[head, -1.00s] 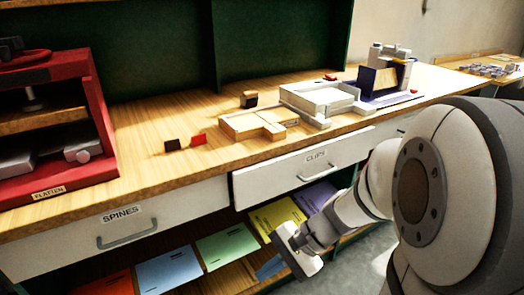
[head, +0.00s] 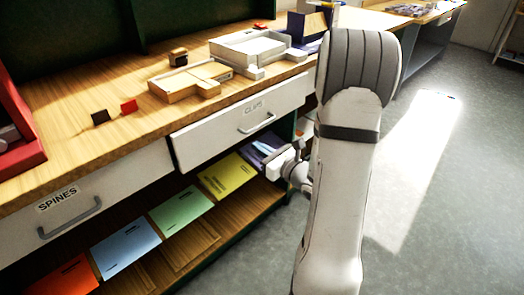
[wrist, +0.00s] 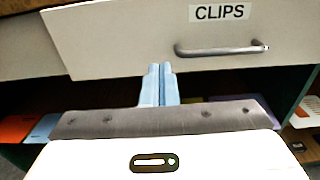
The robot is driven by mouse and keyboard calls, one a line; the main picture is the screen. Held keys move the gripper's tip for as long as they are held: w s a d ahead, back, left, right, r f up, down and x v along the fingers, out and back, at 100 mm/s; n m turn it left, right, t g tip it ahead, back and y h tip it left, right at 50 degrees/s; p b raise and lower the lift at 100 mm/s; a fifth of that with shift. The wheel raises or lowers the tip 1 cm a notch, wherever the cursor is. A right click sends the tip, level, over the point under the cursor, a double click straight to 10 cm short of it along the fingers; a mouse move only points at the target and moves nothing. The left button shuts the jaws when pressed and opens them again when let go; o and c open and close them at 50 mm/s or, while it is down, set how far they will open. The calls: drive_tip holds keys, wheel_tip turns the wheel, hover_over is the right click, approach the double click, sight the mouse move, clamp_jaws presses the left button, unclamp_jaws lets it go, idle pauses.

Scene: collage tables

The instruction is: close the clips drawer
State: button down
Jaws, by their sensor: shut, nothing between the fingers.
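The white clips drawer (head: 225,128), labelled CLIPS, stands partly out; its front projects past the neighbouring front on the left. Its grey bar handle (head: 257,123) is on the front, and in the wrist view the handle (wrist: 222,50) lies right of my fingers. My gripper (wrist: 159,70) is shut and empty, its pale blue fingertips overlapping the lower edge of the drawer front (wrist: 120,40) in the wrist view. I cannot tell whether they touch. In the head view my gripper (head: 277,163) shows small, below the handle.
The spines drawer (head: 90,200) is to the left. An open shelf (head: 185,245) below holds coloured folders. The worktop (head: 60,165) carries a wooden tray (head: 185,85), a white tray (head: 245,50) and a red stand (head: 15,130). Clear floor (head: 430,200) lies to the right.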

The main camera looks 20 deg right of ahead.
sight(231, 129)
drive_tip(key=x, duration=1)
drive_tip(key=shift+b, duration=0.35)
